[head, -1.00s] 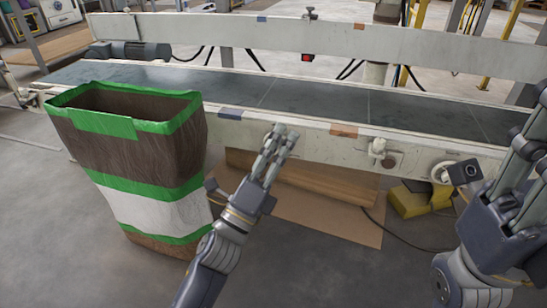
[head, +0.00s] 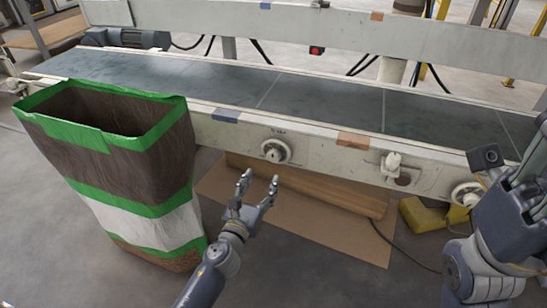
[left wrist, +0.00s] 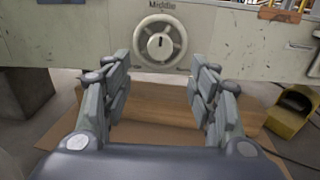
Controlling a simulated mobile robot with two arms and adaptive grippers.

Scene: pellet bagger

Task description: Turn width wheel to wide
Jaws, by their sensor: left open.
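A pale spoked handwheel (head: 276,151) with a light hub sits on the front rail of the conveyor. In the left wrist view the wheel (left wrist: 160,42) is straight ahead, with a label reading "Middle" above it. My left gripper (head: 259,177) is open and empty, just below and in front of the wheel, apart from it. In the left wrist view its fingers (left wrist: 159,78) stand spread below the wheel. My right gripper (head: 525,170) is at the right edge, partly cut off, so its finger opening is unclear.
The conveyor belt (head: 320,100) runs across the back. A large green-banded bag (head: 150,185) stands left of my left arm. A second handwheel (head: 466,193) is partly hidden by my right arm. A yellow pedal (head: 425,215) and cardboard (head: 300,215) lie below.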

